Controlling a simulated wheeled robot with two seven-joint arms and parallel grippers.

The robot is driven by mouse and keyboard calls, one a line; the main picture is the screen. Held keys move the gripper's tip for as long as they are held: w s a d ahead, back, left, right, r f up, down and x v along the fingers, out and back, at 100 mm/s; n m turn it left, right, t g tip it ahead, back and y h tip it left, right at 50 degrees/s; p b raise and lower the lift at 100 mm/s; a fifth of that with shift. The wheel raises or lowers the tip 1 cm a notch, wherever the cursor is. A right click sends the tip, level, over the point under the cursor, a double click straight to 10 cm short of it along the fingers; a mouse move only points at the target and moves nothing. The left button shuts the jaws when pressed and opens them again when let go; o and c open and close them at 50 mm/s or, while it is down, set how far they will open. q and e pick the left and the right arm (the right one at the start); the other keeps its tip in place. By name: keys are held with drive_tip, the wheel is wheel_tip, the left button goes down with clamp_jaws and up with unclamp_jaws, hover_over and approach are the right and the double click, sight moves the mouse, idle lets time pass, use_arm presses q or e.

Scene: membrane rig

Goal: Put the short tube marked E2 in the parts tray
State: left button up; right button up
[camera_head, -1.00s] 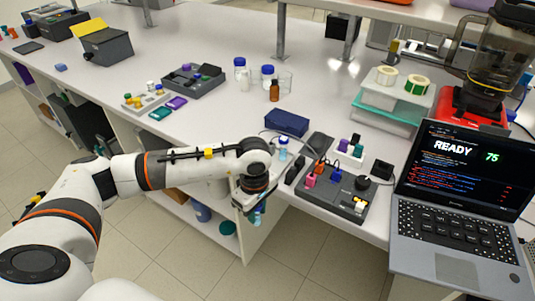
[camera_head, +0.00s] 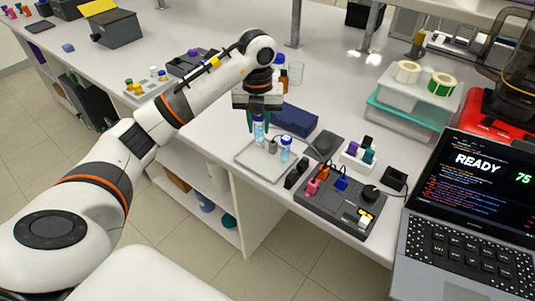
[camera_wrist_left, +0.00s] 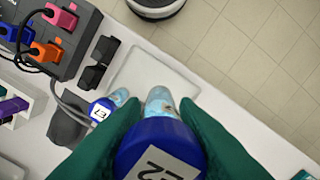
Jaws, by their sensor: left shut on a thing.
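My left gripper (camera_head: 259,122) is shut on a short clear tube (camera_head: 258,131) with a blue cap. In the left wrist view its cap (camera_wrist_left: 160,150) carries a white label reading E2, between the green fingers. The tube hangs upright over a shallow pale tray (camera_head: 256,169) near the bench's front edge. I cannot tell whether its lower end touches the tray. A second blue-capped tube (camera_head: 286,149) stands upright at the tray's right side; it also shows in the left wrist view (camera_wrist_left: 103,110), its label hard to read. My right gripper is not in view.
A dark blue box (camera_head: 293,119) lies behind the tray. A grey control box (camera_head: 335,205) with coloured plugs stands to the right, with a small white rack (camera_head: 356,160) behind it. A laptop (camera_head: 470,205) is further right. The tray's front left is bare.

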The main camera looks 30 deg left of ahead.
sight(259, 141)
use_arm(q)
wheel_tip(259, 141, down, 5)
drive_tip(key=shift+s+f+p, duration=0.15)
drive_tip(key=shift+p, duration=0.45)
wheel_tip(259, 141, down, 4)
drive_tip(key=shift+r+p, duration=0.15)
drive_tip(key=shift+p, duration=0.3)
drive_tip(key=shift+f, duration=0.25)
drive_tip(key=shift+f, duration=0.1)
drive_tip(key=o, duration=0.9)
drive_tip(key=shift+o, duration=0.2)
wheel_tip(259, 141, up, 12)
drive_tip(key=shift+f+b, duration=0.25)
drive_tip(key=shift+b, duration=0.9)
drive_tip(key=shift+r, duration=0.4)
